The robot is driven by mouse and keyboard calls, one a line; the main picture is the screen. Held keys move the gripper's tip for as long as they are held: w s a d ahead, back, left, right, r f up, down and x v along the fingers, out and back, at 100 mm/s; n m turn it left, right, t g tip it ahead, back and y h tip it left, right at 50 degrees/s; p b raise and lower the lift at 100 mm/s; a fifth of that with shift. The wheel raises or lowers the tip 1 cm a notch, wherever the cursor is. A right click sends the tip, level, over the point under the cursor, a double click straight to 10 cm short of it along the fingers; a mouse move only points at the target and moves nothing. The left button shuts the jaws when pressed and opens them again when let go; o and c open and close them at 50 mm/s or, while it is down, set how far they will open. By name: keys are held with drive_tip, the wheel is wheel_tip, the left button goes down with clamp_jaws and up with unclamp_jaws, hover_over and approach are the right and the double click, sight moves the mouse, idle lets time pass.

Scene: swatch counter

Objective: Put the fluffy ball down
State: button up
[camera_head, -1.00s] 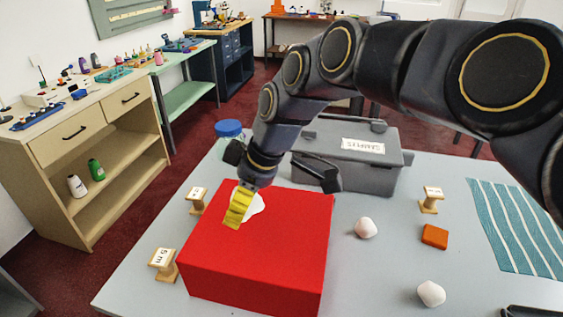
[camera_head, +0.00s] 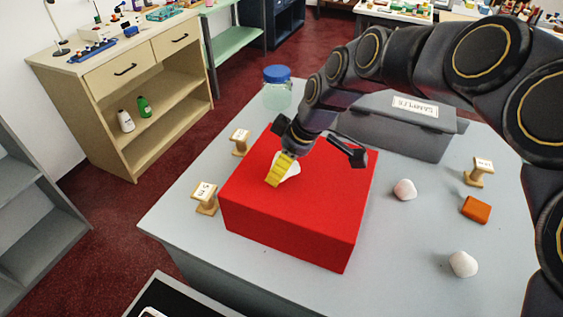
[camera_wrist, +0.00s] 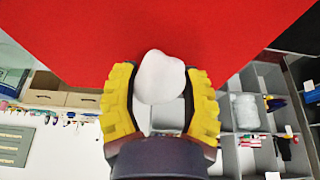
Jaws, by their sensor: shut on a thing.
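The fluffy ball (camera_wrist: 161,77) is white and rounded and sits between the yellow ribbed fingers of my gripper (camera_wrist: 161,98) in the wrist view. The gripper is shut on it. In the head view my gripper (camera_head: 282,170) points down over the top of a red box (camera_head: 300,205), towards its back left part. The ball (camera_head: 292,168) shows there partly behind the near finger. I cannot tell whether the ball touches the box top.
Right of the box lie a pinkish-white lump (camera_head: 405,190), a white lump (camera_head: 463,263) and an orange block (camera_head: 476,209). Small wooden card stands (camera_head: 205,198) flank the box. A grey samples case (camera_head: 400,130) and a blue-lidded jar (camera_head: 277,88) stand behind.

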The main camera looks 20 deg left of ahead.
drive_tip(key=o, duration=0.8)
drive_tip(key=v, duration=1.2)
drive_tip(key=shift+r, duration=0.1)
drive_tip(key=shift+d, duration=0.1)
drive_tip(key=s+d+f+m+h, duration=0.1)
drive_tip(key=s+d+f+m, duration=0.2)
drive_tip(key=s+d+m, duration=0.3)
drive_tip(key=s+d+f+m+g+h, duration=0.1)
drive_tip(key=s+d+f+m+h, duration=0.1)
drive_tip(key=s+d+m, duration=0.4)
drive_tip(key=s+d+f+m+h, duration=0.1)
drive_tip(key=s+d+f+m, duration=0.3)
drive_tip(key=s+d, duration=0.6)
drive_tip(key=shift+s+d+f+m+g, duration=0.2)
drive_tip(key=shift+s+f+m+g, duration=0.15)
drive_tip(key=shift+m, duration=0.65)
drive_tip(key=shift+o, duration=0.4)
drive_tip(key=shift+w, duration=0.1)
